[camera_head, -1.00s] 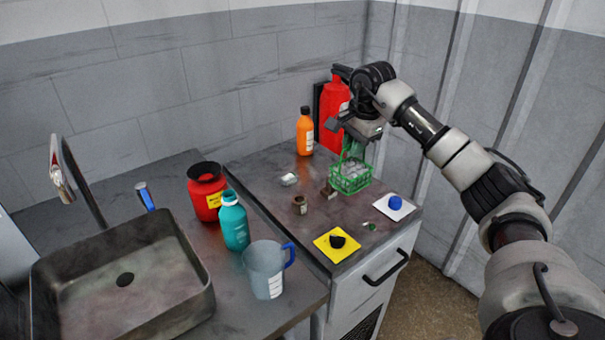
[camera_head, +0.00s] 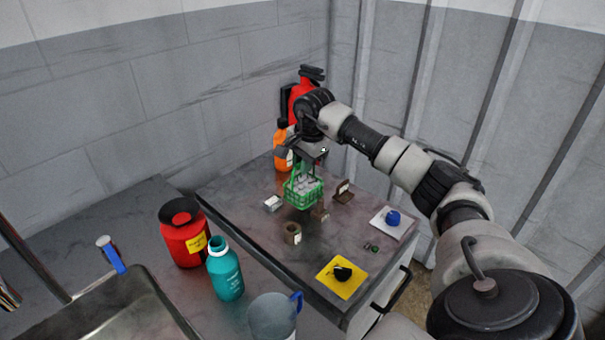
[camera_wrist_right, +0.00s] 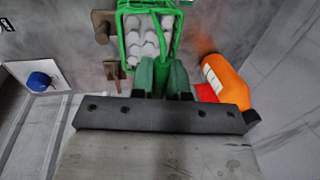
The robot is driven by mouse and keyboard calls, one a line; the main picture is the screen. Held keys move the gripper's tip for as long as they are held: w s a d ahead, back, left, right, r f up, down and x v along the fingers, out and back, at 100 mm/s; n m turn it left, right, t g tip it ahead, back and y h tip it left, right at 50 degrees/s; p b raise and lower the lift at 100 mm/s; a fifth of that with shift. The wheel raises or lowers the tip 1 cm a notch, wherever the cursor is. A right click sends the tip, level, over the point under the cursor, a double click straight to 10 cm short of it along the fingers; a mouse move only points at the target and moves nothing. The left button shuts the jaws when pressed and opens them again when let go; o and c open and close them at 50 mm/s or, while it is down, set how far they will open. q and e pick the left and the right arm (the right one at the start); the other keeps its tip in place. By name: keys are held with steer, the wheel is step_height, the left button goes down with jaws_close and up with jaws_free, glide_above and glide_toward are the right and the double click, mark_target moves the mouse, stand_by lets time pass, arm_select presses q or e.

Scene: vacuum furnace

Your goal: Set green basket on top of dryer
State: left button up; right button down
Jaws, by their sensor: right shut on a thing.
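The green basket (camera_head: 304,193) is a wire-like carrier holding several pale grey-white pieces. It is at or a little above the middle back of the dark cabinet top (camera_head: 250,213); any gap is hard to judge. My right gripper (camera_head: 305,160) is above it, shut on its upright handle. In the right wrist view the fingers (camera_wrist_right: 163,78) close on the handle, with the basket (camera_wrist_right: 150,22) upright beyond them. No part is clearly identifiable as a dryer. My left gripper is out of view.
A red jar (camera_head: 184,235) and teal bottle (camera_head: 225,270) stand left.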

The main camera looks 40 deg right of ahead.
mark_target(303, 184)
step_height(303, 184, down, 3)
steer(key=shift+p, duration=0.3)
steer(key=shift+f, duration=0.25)
steer(key=c, duration=1.1)
jaws_free()
arm_select(q)
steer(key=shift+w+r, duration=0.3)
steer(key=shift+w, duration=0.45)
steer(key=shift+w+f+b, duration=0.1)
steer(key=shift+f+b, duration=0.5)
steer(key=shift+b, duration=0.1)
arm_select(e)
step_height(303, 184, up, 12)
steer(key=s, duration=0.2)
steer(key=shift+s, duration=0.2)
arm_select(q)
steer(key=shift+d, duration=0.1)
arm_select(e)
steer(key=shift+d, duration=0.1)
